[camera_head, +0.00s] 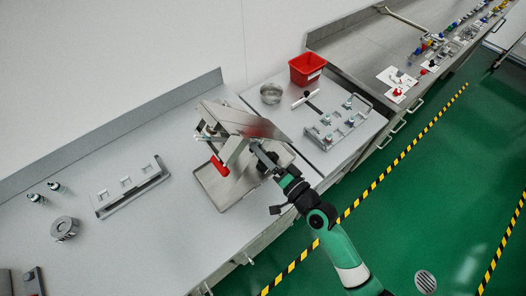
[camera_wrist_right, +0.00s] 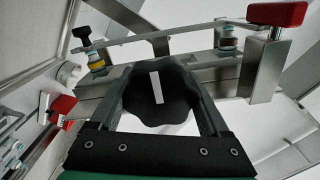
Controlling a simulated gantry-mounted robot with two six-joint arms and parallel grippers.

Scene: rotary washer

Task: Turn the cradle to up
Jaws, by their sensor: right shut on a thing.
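The rotary washer's metal cradle (camera_head: 240,120) stands tilted over a shallow metal tray (camera_head: 207,191) on the bench. A red handle (camera_head: 219,166) sticks out on its near left side; a red handle also shows at top right in the right wrist view (camera_wrist_right: 277,13). My right gripper (camera_head: 262,160) reaches the cradle's near side. In the right wrist view its two fingers (camera_wrist_right: 160,95) are shut on a black lobed knob (camera_wrist_right: 140,97) with a white line that stands nearly upright. The knob is mostly hidden in the head view. My left gripper is not in view.
A slotted rack (camera_head: 130,190), a grey ring (camera_head: 64,228) and small bottles (camera_head: 56,186) stand at left. A metal bowl (camera_head: 271,93), red bin (camera_head: 306,68) and fixture (camera_head: 338,126) stand behind right.

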